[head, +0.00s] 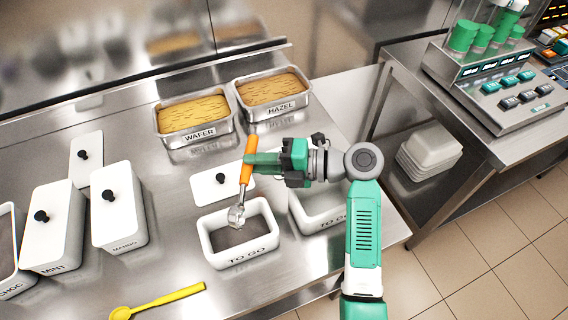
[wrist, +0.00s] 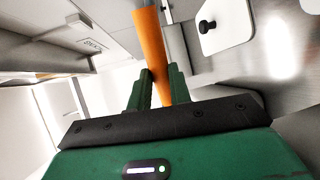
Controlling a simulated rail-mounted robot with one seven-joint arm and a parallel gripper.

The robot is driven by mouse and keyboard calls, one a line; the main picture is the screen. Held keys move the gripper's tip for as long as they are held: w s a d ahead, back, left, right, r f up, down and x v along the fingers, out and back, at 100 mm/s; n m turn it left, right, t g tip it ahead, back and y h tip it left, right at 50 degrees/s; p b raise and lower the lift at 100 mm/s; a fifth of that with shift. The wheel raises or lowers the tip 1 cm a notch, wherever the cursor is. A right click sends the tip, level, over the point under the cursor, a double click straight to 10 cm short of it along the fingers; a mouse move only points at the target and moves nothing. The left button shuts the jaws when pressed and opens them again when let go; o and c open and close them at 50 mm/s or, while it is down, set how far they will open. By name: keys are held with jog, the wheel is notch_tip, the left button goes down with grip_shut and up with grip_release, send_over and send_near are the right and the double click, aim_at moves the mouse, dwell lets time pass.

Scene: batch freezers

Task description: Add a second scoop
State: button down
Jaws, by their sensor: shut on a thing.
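My gripper (head: 249,163) is shut on the orange handle of a scoop (head: 246,172). The handle also shows between the fingers in the wrist view (wrist: 151,40). The scoop hangs nearly upright, its metal bowl low over the opening of a white TO GO tub (head: 238,260). I cannot tell whether the bowl carries anything or touches the tub's contents. The tub's inside looks dark grey-brown. Metal pans marked WAFER (head: 197,136) and HAZEL (head: 278,108) hold tan fillings behind. White tubs marked MANGO (head: 124,232), MINT (head: 57,250) and CHOC (head: 8,285) stand left; MANGO and MINT are lidded.
A second TO GO tub (head: 322,222) stands right, partly behind my arm. A loose white lid (head: 219,187) lies behind the front tub, another (head: 86,158) at left. A yellow spoon (head: 160,301) lies in front. White containers (head: 430,152) are stacked on the right shelf.

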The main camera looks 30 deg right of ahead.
jog(key=r+g+h+p, duration=0.1)
jog(key=h+p, duration=0.1)
jog(key=p, duration=0.4)
jog(key=a+r+g+h+p, duration=0.1)
jog(key=g+h+p, duration=0.1)
jog(key=p, duration=0.5)
jog(key=w+r+g+h+p, duration=0.1)
jog(key=p, duration=0.6)
jog(key=shift+a+r+n+g+h, duration=0.15)
jog(key=shift+a+n+g+h, duration=0.15)
jog(key=shift+g+h, duration=0.1)
jog(key=p, duration=0.1)
jog(key=g+h+p, duration=0.1)
jog(key=h+p, duration=0.1)
jog(key=shift+w+a+r, duration=0.1)
jog(key=shift+a+r, duration=0.15)
jog(key=shift+w+a+r+n+g+h+p, duration=0.1)
jog(key=shift+w+a+r+g+h+p, duration=0.2)
jog(key=shift+g+h+p, duration=0.4)
jog(key=shift+w+a+r+n+g+h+p, duration=0.15)
jog(key=shift+r+g+h+p, duration=0.35)
jog(key=shift+h+p, duration=0.45)
jog(key=shift+w+a+r+n+g+h+p, duration=0.1)
jog(key=shift+a+r+g+h+p, duration=0.2)
jog(key=shift+g+h+p, duration=0.4)
